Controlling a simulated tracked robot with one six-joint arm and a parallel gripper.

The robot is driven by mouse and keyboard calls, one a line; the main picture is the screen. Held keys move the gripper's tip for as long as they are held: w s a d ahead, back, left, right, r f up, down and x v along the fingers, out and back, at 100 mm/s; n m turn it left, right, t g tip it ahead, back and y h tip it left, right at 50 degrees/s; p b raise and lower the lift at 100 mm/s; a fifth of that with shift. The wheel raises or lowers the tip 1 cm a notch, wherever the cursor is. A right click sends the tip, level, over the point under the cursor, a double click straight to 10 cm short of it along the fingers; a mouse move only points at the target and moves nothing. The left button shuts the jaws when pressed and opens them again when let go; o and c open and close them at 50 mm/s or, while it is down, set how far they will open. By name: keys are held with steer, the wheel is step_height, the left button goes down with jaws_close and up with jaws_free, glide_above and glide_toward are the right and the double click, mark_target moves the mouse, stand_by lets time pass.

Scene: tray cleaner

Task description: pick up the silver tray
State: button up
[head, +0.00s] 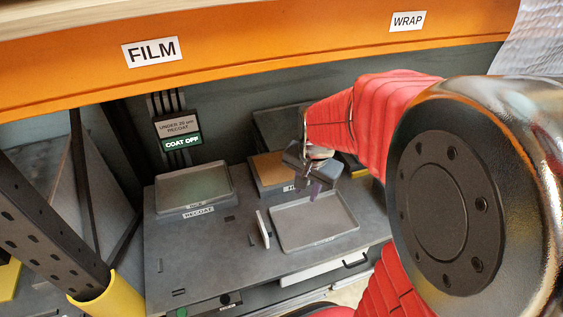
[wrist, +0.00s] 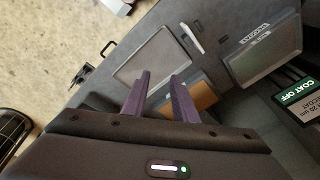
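The silver tray (head: 318,222) is a shallow grey rectangle with a raised rim. It lies flat and empty on the dark grey workbench in the head view, and it also shows in the wrist view (wrist: 153,58). My gripper (head: 318,190) is above the far edge of the tray in the head view, apart from it. In the wrist view my gripper (wrist: 159,78) has two purple fingers spread with a gap between them and nothing held. The fingers point toward the tray's near edge there.
A thin white upright piece (head: 263,228) stands close beside the tray's left side. A greenish pad in a frame labelled RECOAT (head: 194,187) is further left. A tan-topped block (head: 268,169) sits behind. An orange beam (head: 250,45) crosses above. The bench's front left is clear.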

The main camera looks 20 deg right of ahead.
steer(key=w+d+f+m+g, duration=0.1)
steer(key=w+d+f+m, duration=0.1)
steer(key=d+f+m, duration=0.45)
steer(key=m+g, duration=0.1)
steer(key=m, duration=0.1)
glide_above(325, 239)
step_height(325, 239, down, 11)
steer(key=shift+w+n+y, duration=0.1)
steer(key=shift+n+y, duration=0.15)
steer(key=shift+y, duration=0.05)
steer(key=shift+f, duration=0.1)
steer(key=shift+f, duration=4.15)
steer(key=shift+f, duration=2.6)
steer(key=shift+c, duration=0.6)
